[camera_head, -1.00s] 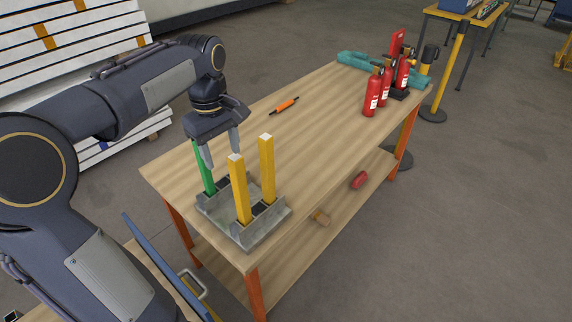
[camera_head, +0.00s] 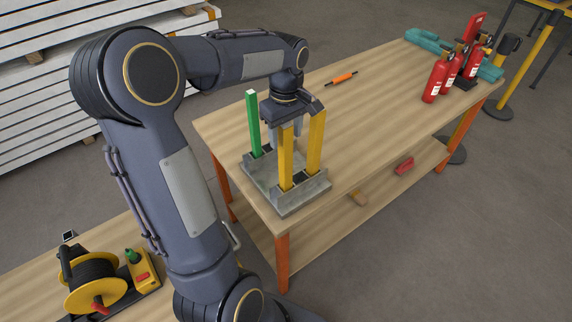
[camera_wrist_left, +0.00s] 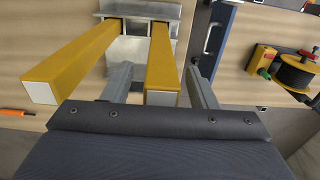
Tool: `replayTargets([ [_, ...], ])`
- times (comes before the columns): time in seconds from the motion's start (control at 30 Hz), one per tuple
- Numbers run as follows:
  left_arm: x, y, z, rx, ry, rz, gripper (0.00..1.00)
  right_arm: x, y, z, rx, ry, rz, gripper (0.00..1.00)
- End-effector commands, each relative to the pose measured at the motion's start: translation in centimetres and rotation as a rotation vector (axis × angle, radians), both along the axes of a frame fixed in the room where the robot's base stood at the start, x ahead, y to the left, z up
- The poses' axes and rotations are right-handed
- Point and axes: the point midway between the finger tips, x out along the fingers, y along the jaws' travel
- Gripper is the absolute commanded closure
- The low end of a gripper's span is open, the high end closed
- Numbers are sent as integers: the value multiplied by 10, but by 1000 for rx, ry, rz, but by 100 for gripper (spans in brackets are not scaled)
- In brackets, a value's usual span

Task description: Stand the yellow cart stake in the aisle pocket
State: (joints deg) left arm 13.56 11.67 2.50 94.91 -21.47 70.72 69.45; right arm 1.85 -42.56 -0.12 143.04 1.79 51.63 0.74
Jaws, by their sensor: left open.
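Two yellow stakes stand upright in a grey metal pocket base on the wooden table: a front-left one (camera_head: 286,160) and a right one (camera_head: 316,140). A green stake (camera_head: 253,125) stands at the base's back left. The base rim (camera_head: 300,203) shows in front. My left gripper (camera_head: 285,130) is low behind the yellow stakes, which partly hide its fingers. In the left wrist view its open fingers (camera_wrist_left: 162,85) flank one yellow stake (camera_wrist_left: 163,55), with a visible gap on the right. The other yellow stake (camera_wrist_left: 75,65) lies outside the fingers, to the left. My right gripper is out of view.
A lower-left bench holds a cable reel (camera_head: 92,275) and a yellow box (camera_head: 143,270).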

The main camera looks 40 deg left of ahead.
Motion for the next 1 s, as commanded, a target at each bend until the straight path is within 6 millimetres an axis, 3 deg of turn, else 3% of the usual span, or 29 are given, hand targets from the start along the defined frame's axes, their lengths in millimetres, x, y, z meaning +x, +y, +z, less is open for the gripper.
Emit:
replayTargets([
  [0.07,0,0,0,0,0,0,47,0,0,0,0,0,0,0],
  [0.47,0,0,1,0,0,0,100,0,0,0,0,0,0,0],
  [0.83,1,0,2,0,-2,0,100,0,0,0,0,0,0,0],
  [1.0,2,0,19,1,-7,0,100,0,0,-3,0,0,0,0],
])
